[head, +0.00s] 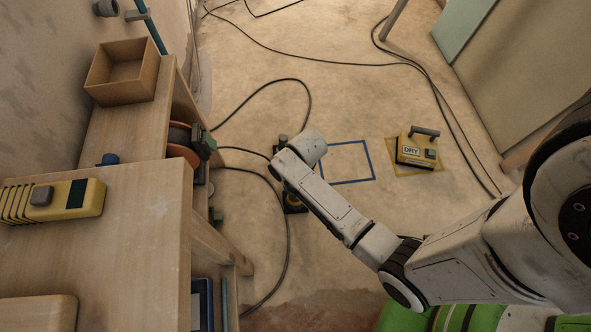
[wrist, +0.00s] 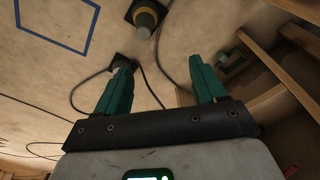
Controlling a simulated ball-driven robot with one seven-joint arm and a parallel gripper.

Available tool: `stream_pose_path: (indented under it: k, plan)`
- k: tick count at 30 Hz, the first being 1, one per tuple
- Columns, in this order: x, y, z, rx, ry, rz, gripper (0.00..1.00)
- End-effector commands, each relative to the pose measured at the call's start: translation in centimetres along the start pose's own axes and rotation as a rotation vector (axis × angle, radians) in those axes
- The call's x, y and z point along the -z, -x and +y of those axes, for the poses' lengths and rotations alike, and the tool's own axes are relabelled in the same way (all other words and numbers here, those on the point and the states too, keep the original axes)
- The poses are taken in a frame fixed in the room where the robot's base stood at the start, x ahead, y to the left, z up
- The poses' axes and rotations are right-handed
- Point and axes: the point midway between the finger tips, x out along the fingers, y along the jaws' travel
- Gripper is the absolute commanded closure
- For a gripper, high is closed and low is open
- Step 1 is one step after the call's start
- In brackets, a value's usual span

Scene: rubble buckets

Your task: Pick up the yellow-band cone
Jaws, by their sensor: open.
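The yellow-band cone (wrist: 146,18) is a grey cone with a yellow band on a dark square base, at the top of the wrist view. In the head view the cone (head: 294,205) is mostly hidden behind my arm, with its dark base showing. My gripper (wrist: 160,62) is open, its two green fingers apart with nothing between them. In the wrist view the cone lies beyond the fingertips, above the gap and apart from both fingers. In the head view my fingers cannot be made out clearly.
A dark object (wrist: 121,64) with a cable sits partly behind the left finger. A blue taped outline (head: 346,162) and a yellow DRY box (head: 417,150) lie right of my arm. A wooden bench (head: 150,215) stands left. Black cables (head: 287,240) cross the floor.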

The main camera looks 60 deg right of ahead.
Motion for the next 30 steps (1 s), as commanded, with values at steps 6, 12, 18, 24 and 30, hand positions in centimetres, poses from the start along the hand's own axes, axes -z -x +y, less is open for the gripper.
stream_pose_path:
  k: [6,12,18,24,30]
  plan:
    - [0.5,-8.7,2.8,-0.012,-0.025,0.008,0.30]
    - [0.7,-11.1,3.8,-0.017,-0.032,0.012,0.30]
    - [0.7,-14.1,4.0,-0.017,-0.033,0.011,0.30]
    - [0.7,-16.3,4.0,-0.017,-0.032,0.012,0.30]
    - [0.7,-17.0,4.0,-0.016,-0.033,0.012,0.30]
